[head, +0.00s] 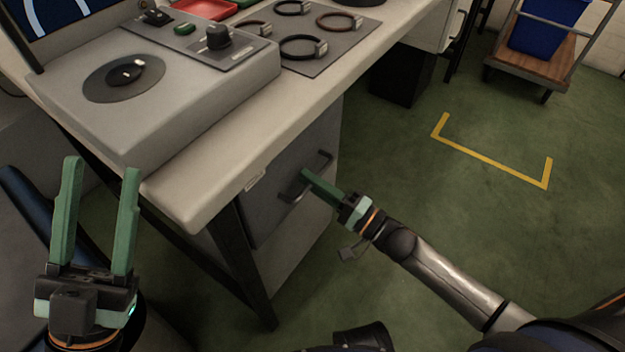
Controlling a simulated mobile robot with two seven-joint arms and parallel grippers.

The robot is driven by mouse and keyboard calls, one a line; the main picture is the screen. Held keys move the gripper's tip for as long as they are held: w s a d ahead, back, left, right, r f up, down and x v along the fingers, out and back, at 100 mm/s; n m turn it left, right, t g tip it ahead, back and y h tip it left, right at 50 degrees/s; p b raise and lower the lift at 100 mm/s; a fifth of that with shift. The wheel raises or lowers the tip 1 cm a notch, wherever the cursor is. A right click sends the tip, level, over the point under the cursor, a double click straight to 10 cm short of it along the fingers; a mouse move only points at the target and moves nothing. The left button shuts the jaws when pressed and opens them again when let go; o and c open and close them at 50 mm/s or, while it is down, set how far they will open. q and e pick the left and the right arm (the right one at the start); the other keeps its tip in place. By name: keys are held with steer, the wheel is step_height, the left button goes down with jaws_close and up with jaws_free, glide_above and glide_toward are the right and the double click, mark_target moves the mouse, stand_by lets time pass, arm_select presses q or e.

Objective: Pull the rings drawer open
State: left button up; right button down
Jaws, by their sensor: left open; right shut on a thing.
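The rings drawer has a dark grey front (258,215) under the worktop, with a small pale label near its upper left. Its dark bar handle (321,163) stands out from the front. My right gripper (306,176) reaches in from the right and is shut on the drawer handle, its green fingers covering the handle's middle. I cannot tell whether the drawer sits flush or slightly out. My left gripper (101,165) is open and empty at the lower left, pointing up, apart from the drawer.
The worktop (205,180) overhangs the drawer, and a dark table leg (245,260) stands left of it. A grey console (165,85) and a mat with several dark rings (303,47) are on top. The green floor (430,200) to the right is mostly clear, with a yellow corner marking.

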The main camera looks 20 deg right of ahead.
stand_by(0.8)
arm_select(q)
step_height(320, 180, up, 8)
steer(key=p, duration=0.7)
steer(key=shift+s+a+m, duration=0.15)
steer(key=shift+a+m, duration=0.15)
steer(key=shift+a, duration=0.1)
arm_select(e)
steer(key=r+v, duration=0.2)
steer(key=v, duration=0.7)
steer(key=r+v, duration=0.1)
steer(key=v, duration=0.9)
steer(key=shift+s+d+r, duration=0.4)
steer(key=shift+s+d, duration=0.05)
arm_select(q)
steer(key=shift+f, duration=0.1)
arm_select(e)
steer(key=c, duration=1.2)
jaws_free()
steer(key=shift+o, duration=0.2)
